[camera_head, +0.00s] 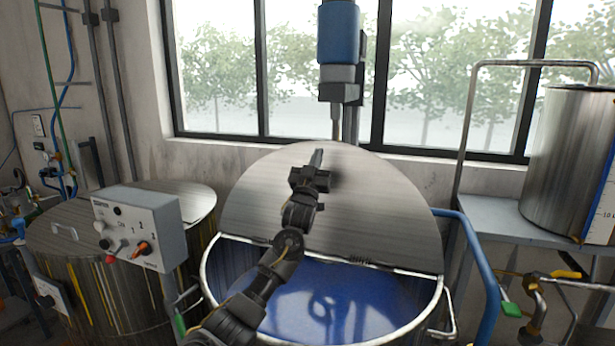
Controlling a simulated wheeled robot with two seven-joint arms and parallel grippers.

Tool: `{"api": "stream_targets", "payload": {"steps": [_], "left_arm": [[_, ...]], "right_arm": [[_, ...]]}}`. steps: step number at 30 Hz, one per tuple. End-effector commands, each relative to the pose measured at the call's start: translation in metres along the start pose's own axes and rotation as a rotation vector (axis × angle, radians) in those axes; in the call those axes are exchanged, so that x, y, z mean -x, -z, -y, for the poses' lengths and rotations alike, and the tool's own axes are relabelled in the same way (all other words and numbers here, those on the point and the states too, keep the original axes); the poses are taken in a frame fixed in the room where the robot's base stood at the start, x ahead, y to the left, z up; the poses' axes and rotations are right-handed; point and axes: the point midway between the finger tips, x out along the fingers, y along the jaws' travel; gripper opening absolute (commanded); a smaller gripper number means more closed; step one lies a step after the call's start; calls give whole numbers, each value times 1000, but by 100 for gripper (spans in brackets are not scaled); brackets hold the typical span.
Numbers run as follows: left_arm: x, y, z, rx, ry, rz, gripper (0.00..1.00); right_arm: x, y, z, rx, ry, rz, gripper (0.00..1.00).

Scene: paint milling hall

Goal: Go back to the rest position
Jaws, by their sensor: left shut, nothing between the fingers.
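My left arm comes in from the bottom, left of the middle, and reaches up over the open vat (437,290). My left gripper (318,158) is shut and empty. It is in front of the raised half-round metal lid (390,230); whether it touches the lid I cannot tell. Blue liquid (370,305) shows inside the vat, with a dark reflection on it. My right gripper is not in view.
A grey control box (150,225) with knobs stands at the left by a second metal vat (60,240). A blue and grey mixer head (338,40) hangs behind the lid. A blue pipe (478,260) and a shelf with a steel tank (570,150) are at the right.

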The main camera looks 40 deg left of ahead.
Motion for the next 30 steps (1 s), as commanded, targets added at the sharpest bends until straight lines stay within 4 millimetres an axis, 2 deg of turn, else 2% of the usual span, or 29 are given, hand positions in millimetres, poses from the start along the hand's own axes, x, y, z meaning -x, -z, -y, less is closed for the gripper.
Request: {"api": "stream_targets", "payload": {"steps": [1,6,12,24,26,30], "left_arm": [[14,-3,0,1,-2,-2,0],[41,3,-1,2,-1,-2,0],[55,7,1,0,2,-1,0],[55,10,0,0,1,-1,0],[52,15,0,0,1,-1,0],[37,34,0,0,1,-1,0]], "right_arm": [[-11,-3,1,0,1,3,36],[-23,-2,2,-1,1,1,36],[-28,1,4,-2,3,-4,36],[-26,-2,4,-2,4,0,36],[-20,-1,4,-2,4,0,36],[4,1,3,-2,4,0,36]]}}
